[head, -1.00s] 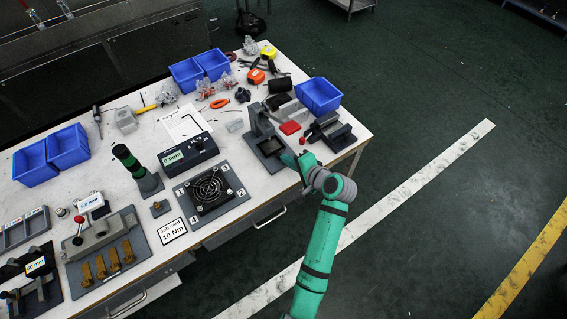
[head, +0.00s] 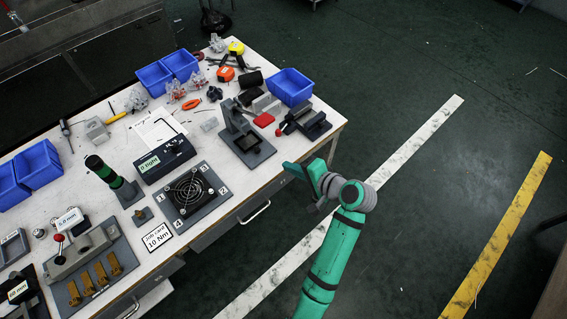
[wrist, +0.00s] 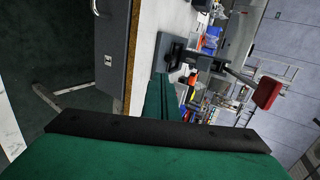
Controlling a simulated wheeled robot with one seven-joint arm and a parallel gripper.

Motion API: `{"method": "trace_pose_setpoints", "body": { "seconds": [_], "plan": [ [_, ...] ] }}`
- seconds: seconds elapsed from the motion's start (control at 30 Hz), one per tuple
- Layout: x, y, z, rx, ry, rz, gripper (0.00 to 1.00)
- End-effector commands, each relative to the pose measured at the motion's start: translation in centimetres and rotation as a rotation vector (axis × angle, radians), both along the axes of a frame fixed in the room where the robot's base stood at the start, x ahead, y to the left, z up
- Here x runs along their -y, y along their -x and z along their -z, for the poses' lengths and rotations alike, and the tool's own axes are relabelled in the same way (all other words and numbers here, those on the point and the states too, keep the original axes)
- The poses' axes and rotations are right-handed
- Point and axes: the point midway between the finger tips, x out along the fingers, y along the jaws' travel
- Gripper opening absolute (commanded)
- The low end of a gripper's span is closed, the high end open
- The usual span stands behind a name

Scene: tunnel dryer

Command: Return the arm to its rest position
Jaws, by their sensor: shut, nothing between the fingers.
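My green arm reaches up from the bottom of the head view, with its end just off the front edge of the white workbench (head: 262,178). My gripper (wrist: 160,98) fills the lower middle of the wrist view as green fingers close together, with nothing seen between them. In the head view the gripper end (head: 293,170) is near the bench edge, in front of the dark press-like stand (head: 247,143), and appears apart from it. The fingertips are too small to make out there.
A fan on a plate (head: 190,192), a torque readout box (head: 165,160), a vise (head: 305,122) and blue bins (head: 290,87) stand on the bench. A drawer front with handle (wrist: 112,30) is close by in the wrist view. The floor to the right is clear, with white and yellow stripes.

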Motion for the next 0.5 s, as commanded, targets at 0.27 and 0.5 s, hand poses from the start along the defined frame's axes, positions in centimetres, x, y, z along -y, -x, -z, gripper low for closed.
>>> {"method": "trace_pose_setpoints", "body": {
  "seconds": [0.27,0.5],
  "plan": [
    [0.67,0.81,-0.57,-0.001,0.001,0.0,0.0],
    [0.63,1.01,-0.05,0.002,0.006,0.01,0.0]
  ]
}}
